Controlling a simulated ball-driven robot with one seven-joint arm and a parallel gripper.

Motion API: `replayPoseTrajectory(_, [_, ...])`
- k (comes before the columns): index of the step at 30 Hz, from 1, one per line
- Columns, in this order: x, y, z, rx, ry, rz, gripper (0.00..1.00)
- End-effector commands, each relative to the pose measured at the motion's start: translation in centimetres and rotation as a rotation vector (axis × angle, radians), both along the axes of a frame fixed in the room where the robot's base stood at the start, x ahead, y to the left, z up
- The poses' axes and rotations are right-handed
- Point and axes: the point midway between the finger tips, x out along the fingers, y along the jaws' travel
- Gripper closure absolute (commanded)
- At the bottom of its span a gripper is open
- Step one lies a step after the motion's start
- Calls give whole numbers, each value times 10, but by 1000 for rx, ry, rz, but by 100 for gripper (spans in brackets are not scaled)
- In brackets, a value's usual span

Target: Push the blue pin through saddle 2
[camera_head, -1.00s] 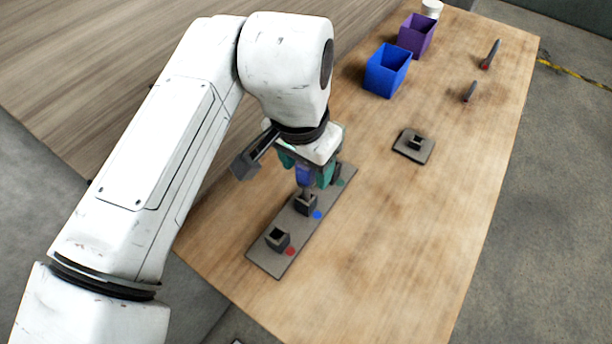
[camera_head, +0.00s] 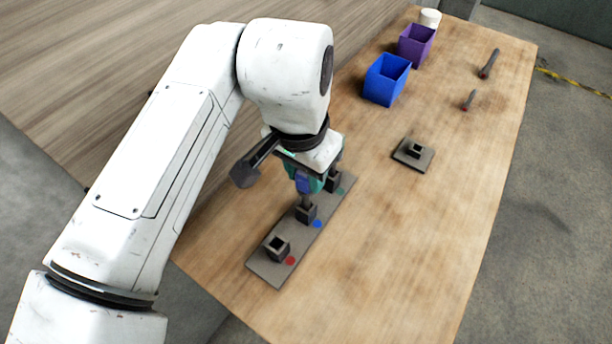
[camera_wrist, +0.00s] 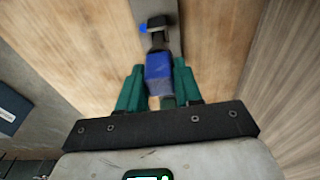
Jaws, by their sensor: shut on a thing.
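The grey base plate (camera_head: 266,268) lies on the table with three dark square saddles in a row, marked by red, blue and green dots. The middle saddle (camera_head: 306,213) stands by the blue dot (camera_head: 317,224). My gripper (camera_head: 310,182) is over it, its green fingers shut on the blue pin (camera_head: 303,184). The pin's blue head also shows between the fingers in the wrist view (camera_wrist: 158,70). Its dark shank points down at the middle saddle and seems to meet its opening; how deep it sits cannot be told.
A saddle by the red dot (camera_head: 277,248) is empty. A small separate plate with a saddle (camera_head: 413,155) stands to the right. Blue (camera_head: 386,80) and purple (camera_head: 416,46) bins, a white cup (camera_head: 430,18) and two dark pins (camera_head: 488,64) are at the back.

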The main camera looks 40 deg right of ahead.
Motion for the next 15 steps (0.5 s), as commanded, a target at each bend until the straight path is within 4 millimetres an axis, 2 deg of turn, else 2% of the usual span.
replayPoseTrajectory(15, [1,0,85,0,-3,-1,100])
